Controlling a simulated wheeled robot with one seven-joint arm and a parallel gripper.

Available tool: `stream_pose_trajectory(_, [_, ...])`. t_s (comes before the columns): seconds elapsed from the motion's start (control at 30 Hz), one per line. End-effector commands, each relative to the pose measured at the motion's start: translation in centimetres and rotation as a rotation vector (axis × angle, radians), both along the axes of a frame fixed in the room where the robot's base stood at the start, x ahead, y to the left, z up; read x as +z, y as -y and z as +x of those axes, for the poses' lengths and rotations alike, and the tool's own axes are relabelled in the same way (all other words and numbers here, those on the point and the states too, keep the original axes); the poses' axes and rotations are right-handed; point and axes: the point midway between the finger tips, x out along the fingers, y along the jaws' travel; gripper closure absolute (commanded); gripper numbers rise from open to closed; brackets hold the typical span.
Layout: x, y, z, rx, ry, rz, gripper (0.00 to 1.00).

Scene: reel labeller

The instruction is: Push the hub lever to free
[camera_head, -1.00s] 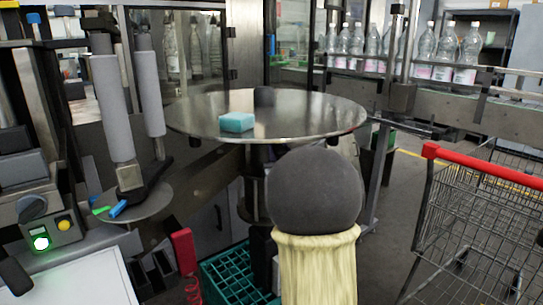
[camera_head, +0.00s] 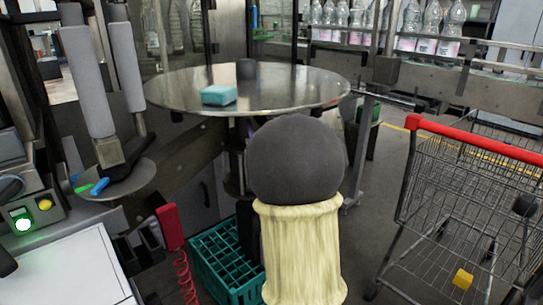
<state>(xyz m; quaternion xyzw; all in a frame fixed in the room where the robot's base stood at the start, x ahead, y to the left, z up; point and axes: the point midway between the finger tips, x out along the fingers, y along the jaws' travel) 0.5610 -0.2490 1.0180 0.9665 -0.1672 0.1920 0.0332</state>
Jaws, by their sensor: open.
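The labeller's reel unit stands at the left, with two upright grey rollers (camera_head: 88,95) above a round grey plate (camera_head: 138,178). A black bar (camera_head: 128,163) lies across this plate and looks like the hub lever. Small blue (camera_head: 99,187) and green (camera_head: 82,187) tabs sit at the plate's left edge, close to the bar's near end. I cannot read any marking, nor tell which position the bar is in. My gripper is not in view. A dark ball with a pale yellow sleeve, seemingly part of my arm, fills the lower middle, right of the plate.
A round steel table (camera_head: 290,92) with a turquoise sponge (camera_head: 219,95) stands behind. A green crate (camera_head: 228,262) and a red box (camera_head: 170,227) with a coiled cord are below. A red-handled shopping cart (camera_head: 470,138) stands right.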

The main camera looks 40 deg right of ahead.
Motion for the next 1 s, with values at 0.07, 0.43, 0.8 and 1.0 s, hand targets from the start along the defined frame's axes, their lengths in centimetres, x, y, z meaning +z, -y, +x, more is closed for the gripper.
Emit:
stream_pose_trajectory(0.07, [-0.4,-0.3,-1.0,-0.001,0.0,0.001,0.51])
stream_pose_trajectory(0.43, [-3.0,-2.4,-6.8,-0.001,-0.001,0.001,0.51])
stream_pose_trajectory(0.8, [-5.7,-4.3,-11.9,0.001,0.006,-0.002,0.51])
stream_pose_trajectory(1.0, [-6.0,-4.6,-12.7,0.001,0.006,-0.003,0.51])
